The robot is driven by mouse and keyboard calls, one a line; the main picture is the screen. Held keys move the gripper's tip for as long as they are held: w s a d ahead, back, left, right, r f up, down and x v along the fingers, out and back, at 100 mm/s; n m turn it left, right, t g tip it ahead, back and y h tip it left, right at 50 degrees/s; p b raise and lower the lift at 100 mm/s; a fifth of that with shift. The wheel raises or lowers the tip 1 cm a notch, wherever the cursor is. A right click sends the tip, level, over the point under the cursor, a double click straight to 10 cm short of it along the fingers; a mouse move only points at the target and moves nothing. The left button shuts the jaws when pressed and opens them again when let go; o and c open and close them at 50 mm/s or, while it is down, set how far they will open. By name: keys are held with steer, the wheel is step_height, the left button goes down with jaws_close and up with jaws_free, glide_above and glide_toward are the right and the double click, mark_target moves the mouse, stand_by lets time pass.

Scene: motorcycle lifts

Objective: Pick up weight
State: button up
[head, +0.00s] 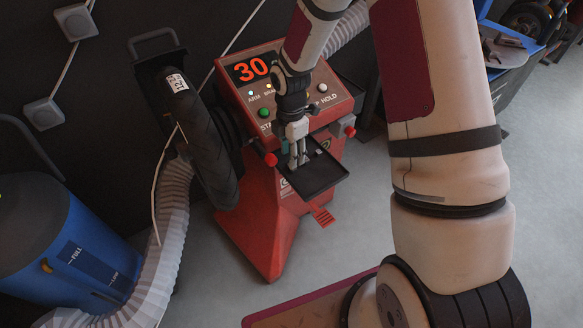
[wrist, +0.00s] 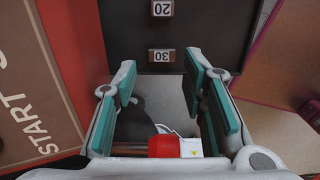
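Two small pale squares marked 30 (wrist: 161,55) and 20 (wrist: 161,8) lie on a dark tray (wrist: 230,35) in the wrist view; they look like weights or labels, I cannot tell which. The numbers appear upside down. My gripper (wrist: 160,82) is open, its teal-padded fingers apart with nothing seen held between them. The 30 square is ahead, roughly centred between the fingertips. In the head view my gripper (head: 298,162) points down over the black tray (head: 322,180) of the red machine (head: 270,225). The arm and fingers hide part of the tray there.
The machine's panel shows a red 30 (head: 251,70) and buttons; its sloped face (wrist: 35,90) is close left of my gripper in the wrist view. A black tyre (head: 195,130) stands left of the machine. A blue drum (head: 65,240) and pale hose (head: 170,220) are at left.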

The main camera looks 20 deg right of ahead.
step_height(320, 180, down, 4)
steer(key=shift+d+f+b, duration=0.1)
steer(key=shift+f+b, duration=0.1)
steer(key=shift+b, duration=0.2)
steer(key=c, duration=0.7)
steer(key=shift+r, duration=0.25)
